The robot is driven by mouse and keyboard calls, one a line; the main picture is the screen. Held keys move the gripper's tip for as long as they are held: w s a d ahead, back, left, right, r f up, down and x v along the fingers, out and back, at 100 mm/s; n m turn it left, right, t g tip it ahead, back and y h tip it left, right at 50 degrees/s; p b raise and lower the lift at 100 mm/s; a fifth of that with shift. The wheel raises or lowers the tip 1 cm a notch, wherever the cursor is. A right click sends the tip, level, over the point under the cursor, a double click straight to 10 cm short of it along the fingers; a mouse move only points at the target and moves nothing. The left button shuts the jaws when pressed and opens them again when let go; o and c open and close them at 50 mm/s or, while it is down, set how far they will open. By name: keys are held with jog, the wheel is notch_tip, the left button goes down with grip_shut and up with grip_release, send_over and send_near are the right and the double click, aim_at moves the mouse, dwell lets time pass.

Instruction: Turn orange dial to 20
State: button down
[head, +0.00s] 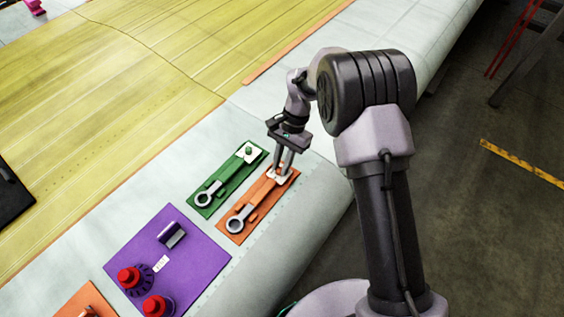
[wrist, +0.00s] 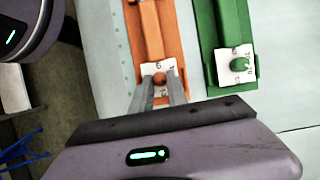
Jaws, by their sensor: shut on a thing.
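The orange dial (wrist: 159,78) is a small round knob on a white marked plate at the end of an orange panel (wrist: 147,30). The orange panel also shows in the head view (head: 262,208), with a grey ring-ended wrench (head: 237,224) on it. My gripper (wrist: 160,82) is shut on the orange dial, with one finger on each side of it. In the head view my gripper (head: 281,172) reaches down to the panel's upper end and hides the dial. The marks on the plate are too small and partly covered to read.
A green panel (head: 213,194) with a green dial (wrist: 239,64) lies close beside the orange one. A purple board (head: 190,262) with red knobs (head: 130,277) lies at the lower left. The pale wing surface (head: 310,205) drops off to the right.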

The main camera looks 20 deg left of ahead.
jog(key=shift+a+n+h, duration=0.1)
jog(key=shift+n+h, duration=0.4)
jog(key=shift+n, duration=0.7)
jog(key=c, duration=1.3)
grip_release()
jog(key=a+p+v, duration=0.1)
jog(key=p+v, duration=0.1)
jog(key=v, duration=1.5)
jog(key=shift+w+d+p, duration=0.3)
jog(key=shift+d, duration=0.2)
jog(key=shift+r, duration=0.15)
